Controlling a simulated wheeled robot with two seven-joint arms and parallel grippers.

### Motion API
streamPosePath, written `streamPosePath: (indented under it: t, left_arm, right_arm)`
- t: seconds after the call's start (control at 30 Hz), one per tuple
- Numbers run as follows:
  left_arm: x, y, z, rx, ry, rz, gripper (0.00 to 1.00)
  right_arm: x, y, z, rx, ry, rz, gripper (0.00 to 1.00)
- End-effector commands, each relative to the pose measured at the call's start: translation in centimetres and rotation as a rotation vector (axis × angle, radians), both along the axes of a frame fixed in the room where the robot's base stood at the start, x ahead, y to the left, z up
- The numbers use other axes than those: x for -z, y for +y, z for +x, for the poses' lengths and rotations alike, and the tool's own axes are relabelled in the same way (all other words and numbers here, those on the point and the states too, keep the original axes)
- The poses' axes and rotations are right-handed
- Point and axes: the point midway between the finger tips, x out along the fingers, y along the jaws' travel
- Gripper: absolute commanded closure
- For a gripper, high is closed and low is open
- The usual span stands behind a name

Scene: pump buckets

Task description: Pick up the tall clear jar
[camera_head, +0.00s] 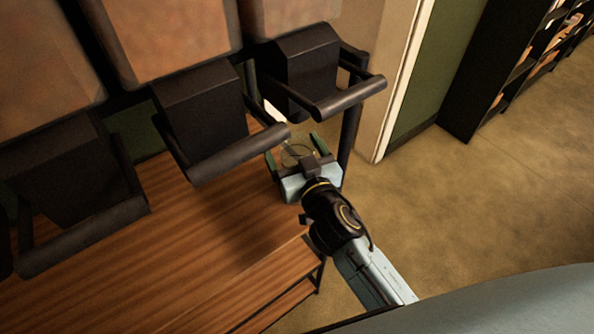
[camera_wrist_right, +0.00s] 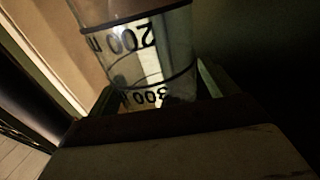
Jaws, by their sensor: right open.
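The tall clear jar (camera_wrist_right: 150,55) fills the upper middle of the right wrist view, see-through with dark bands and number markings. In the head view only part of the jar (camera_head: 297,152) shows, near the right end of the wooden counter under the rightmost dispenser. My right gripper (camera_head: 296,145) is open, with one green-edged finger on each side of the jar. In the right wrist view the fingers (camera_wrist_right: 157,88) also stand to the left and right of the jar. I cannot tell whether they touch it. My left gripper is not in view.
Several dark pump dispensers with bar levers (camera_head: 235,152) hang over the wooden counter (camera_head: 200,235). The rightmost lever (camera_head: 350,98) is just above my right gripper. A dark post (camera_head: 350,130) stands close to its right. Open floor (camera_head: 470,220) lies to the right.

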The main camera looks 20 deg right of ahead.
Motion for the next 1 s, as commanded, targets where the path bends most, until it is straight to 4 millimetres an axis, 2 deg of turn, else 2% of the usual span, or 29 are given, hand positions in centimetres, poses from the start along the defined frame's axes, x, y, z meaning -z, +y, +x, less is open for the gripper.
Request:
streamPosePath:
  t: [0.23, 0.8, 0.83, 1.0]
  left_arm:
    - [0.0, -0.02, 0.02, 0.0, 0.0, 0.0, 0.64]
    - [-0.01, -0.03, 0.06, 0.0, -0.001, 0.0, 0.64]
    - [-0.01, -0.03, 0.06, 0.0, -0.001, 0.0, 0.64]
    - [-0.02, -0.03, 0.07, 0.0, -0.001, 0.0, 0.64]
  right_arm:
    - [0.04, 0.02, 0.15, 0.0, 0.001, 0.0, 0.15]
    - [0.03, 0.02, 0.11, 0.0, 0.001, 0.0, 0.9]
    - [0.03, 0.02, 0.11, 0.0, 0.001, 0.0, 0.93]
    - [-0.11, 0.04, 0.14, 0.0, -0.003, 0.0, 0.93]
